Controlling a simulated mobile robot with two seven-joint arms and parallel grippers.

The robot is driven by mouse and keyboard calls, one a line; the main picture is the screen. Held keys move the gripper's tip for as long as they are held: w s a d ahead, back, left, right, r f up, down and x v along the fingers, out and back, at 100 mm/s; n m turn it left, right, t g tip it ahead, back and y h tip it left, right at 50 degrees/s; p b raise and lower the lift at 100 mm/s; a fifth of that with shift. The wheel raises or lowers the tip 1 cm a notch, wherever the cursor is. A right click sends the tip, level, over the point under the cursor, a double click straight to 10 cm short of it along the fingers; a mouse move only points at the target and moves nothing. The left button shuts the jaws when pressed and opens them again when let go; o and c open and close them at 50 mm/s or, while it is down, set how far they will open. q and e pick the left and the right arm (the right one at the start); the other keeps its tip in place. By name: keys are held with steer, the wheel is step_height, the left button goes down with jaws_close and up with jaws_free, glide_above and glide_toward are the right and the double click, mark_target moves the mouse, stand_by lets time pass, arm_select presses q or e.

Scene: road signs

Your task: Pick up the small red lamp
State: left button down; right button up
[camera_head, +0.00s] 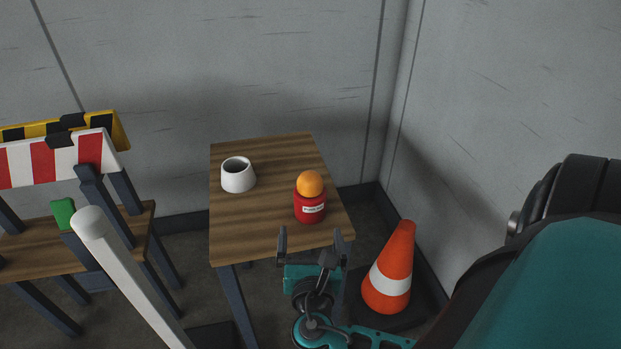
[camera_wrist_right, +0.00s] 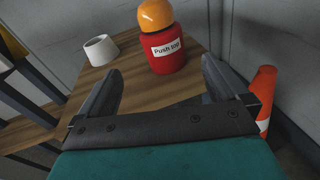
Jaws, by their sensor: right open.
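The small red lamp (camera_head: 310,206) has a red body, an orange dome on top and a white label. It stands upright on the wooden table (camera_head: 236,232), near its right front part. It also shows in the right wrist view (camera_wrist_right: 167,52), ahead of the fingers and between their lines. My right gripper (camera_head: 310,240) is open and empty at the table's front edge, apart from the lamp and on the near side of it. My left gripper is not in view.
A white cup-like piece (camera_head: 238,176) stands on the table left of the lamp. An orange traffic cone (camera_head: 391,268) stands on the floor right of the table. A striped barrier (camera_head: 60,158), a second table with a green object (camera_head: 63,213) and a white post (camera_head: 125,270) are at left.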

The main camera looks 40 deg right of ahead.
mark_target(310, 203)
steer(key=shift+n+h, duration=0.4)
steer(key=x, duration=0.2)
steer(key=b+x, duration=0.1)
steer(key=x, duration=0.1)
steer(key=r+x, duration=0.1)
steer(key=x, duration=0.1)
steer(key=shift+w+d, duration=0.15)
steer(key=shift+w, duration=0.15)
steer(key=b+x, duration=0.1)
steer(key=x, duration=0.4)
steer(key=shift+w+d+b, duration=0.2)
steer(key=shift+b, duration=0.2)
steer(key=shift+w+d, duration=0.25)
steer(key=shift+w, duration=0.05)
steer(key=shift+r, duration=0.1)
steer(key=c, duration=1.1)
steer(key=shift+r, duration=0.1)
steer(key=shift+c, duration=0.2)
